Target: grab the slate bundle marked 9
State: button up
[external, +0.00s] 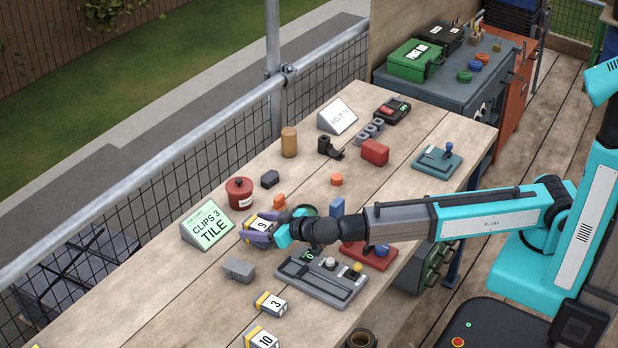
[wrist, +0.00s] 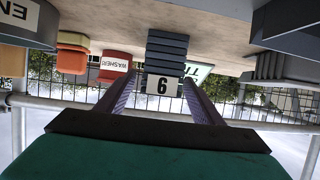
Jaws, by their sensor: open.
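The slate bundle marked 9 (external: 262,225) lies on the wooden bench, partly hidden by my gripper. In the wrist view, which is upside down, the bundle (wrist: 166,47) shows as dark stacked slates with a white 9 label that reads like a 6. My gripper (external: 256,231) is open at the bundle, with its purple fingers around it. In the wrist view the fingers (wrist: 160,82) reach along both sides of the label, and I cannot tell whether they touch it. Bundles marked 3 (external: 271,303) and 10 (external: 262,337) lie nearer the front.
The green-white sign (external: 208,226) and red pot (external: 240,193) stand close by on the left. A grey block (external: 238,269), a grey control panel (external: 318,279) and a blue block (external: 337,207) are also near. A railing (external: 150,168) runs along the bench's far side.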

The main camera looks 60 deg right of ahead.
aim_at(257, 223)
jog(key=c, duration=1.5)
jog(key=shift+o, duration=0.2)
jog(key=shift+r, duration=0.15)
jog(key=shift+r+b, duration=0.55)
jog(key=shift+r, duration=4.35)
